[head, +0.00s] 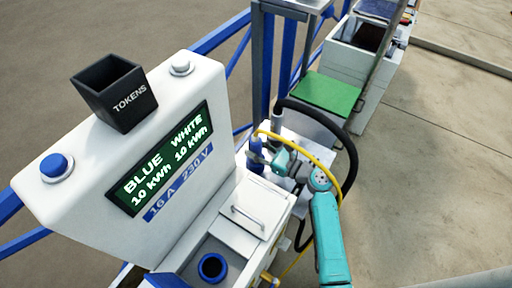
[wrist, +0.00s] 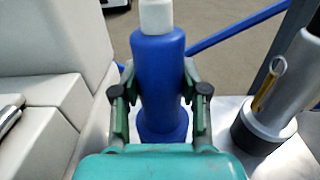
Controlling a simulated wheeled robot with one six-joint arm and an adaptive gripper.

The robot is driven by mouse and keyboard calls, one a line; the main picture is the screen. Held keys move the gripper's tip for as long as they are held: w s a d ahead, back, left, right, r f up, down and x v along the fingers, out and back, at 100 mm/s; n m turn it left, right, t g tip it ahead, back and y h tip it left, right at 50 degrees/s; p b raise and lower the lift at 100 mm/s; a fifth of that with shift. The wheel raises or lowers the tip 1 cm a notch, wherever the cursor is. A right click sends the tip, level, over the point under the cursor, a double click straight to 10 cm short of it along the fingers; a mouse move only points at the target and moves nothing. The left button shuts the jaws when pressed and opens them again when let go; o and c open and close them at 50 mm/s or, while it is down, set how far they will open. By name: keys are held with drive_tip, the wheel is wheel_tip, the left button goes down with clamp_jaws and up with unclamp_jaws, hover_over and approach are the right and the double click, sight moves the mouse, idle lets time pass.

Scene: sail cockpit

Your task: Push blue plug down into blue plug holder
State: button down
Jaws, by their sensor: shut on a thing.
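The blue plug (wrist: 158,70) stands roughly upright with a white top in the wrist view. It also shows in the head view (head: 256,148), beside the pedestal. My gripper (wrist: 160,95) is shut on the plug, with one finger on each side of its body. In the head view my gripper (head: 267,152) reaches the plug from the right. A wider blue ring (wrist: 162,130) surrounds the plug's lower end and looks like the blue plug holder. Its lower part is hidden behind my gripper, and I cannot tell how deep the plug sits.
A grey cylinder (wrist: 289,90) in a dark ring stands to the right. A yellow cable (head: 325,165) and a black hose (head: 345,130) loop around my arm. The white pedestal (head: 90,175) is at left. A blue-ringed opening (head: 223,275) is at the front.

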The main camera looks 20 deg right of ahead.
drive_tip(key=shift+f, duration=0.15)
drive_tip(key=c, duration=0.9)
unclamp_jaws()
drive_tip(key=shift+d, duration=0.1)
drive_tip(key=shift+v, duration=5.5)
